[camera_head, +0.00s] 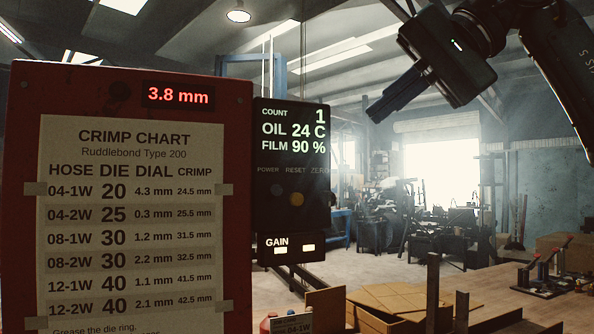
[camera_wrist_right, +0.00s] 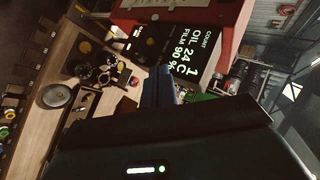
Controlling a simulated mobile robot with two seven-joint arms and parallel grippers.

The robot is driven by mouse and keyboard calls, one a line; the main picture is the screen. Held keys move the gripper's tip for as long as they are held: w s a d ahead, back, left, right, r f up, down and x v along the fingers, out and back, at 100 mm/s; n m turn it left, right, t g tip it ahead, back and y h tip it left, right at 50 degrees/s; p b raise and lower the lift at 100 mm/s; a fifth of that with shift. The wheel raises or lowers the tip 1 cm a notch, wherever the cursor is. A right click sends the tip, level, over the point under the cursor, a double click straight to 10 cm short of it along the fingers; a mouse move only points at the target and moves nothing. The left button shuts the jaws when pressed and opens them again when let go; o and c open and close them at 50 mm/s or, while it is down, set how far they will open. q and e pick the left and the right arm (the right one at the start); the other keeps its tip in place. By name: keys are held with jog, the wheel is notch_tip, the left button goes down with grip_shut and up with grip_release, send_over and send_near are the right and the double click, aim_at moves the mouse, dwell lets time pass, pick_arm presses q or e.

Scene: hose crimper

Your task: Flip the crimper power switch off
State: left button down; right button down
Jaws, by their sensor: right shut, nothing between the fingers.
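The red crimper (camera_head: 244,210) stands at the left with a lit 3.8 mm readout. A black control box (camera_head: 262,225) hangs at its right side, showing count 1, oil 24 C and film 90 %. Below are the labels POWER, RESET and ZERO, with a dark control (camera_head: 277,190) under POWER and an amber button (camera_head: 296,199) under RESET. The power switch's position is too dark to tell. My right gripper (camera_head: 376,113) is shut and empty, up and right of the box, apart from it. In the right wrist view its fingers (camera_wrist_right: 158,76) point toward the box (camera_wrist_right: 150,45).
A wooden bench (camera_head: 545,290) with cardboard pieces (camera_head: 395,298) and small tools (camera_head: 545,275) lies at the lower right. The space between gripper and box looks clear.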

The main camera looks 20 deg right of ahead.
aim_at(272, 195)
jog(key=x, duration=0.9)
jog(key=shift+w+a+f+b, duration=0.1)
jog(key=shift+a+f+b, duration=0.05)
jog(key=shift+b, duration=0.25)
jog(key=a+f, duration=0.2)
jog(key=a, duration=0.1)
jog(key=shift+s+a+f, duration=0.2)
jog(key=shift+a, duration=0.15)
pick_arm(q)
jog(key=shift+d, duration=0.2)
jog(key=shift+f, duration=0.15)
pick_arm(e)
jog(key=shift+s+f+b, duration=0.1)
jog(key=shift+f+b, duration=0.1)
jog(key=shift+b, duration=0.35)
pick_arm(q)
jog(key=shift+d+f, duration=0.15)
jog(key=shift+f, duration=0.1)
pick_arm(e)
jog(key=shift+t, duration=0.3)
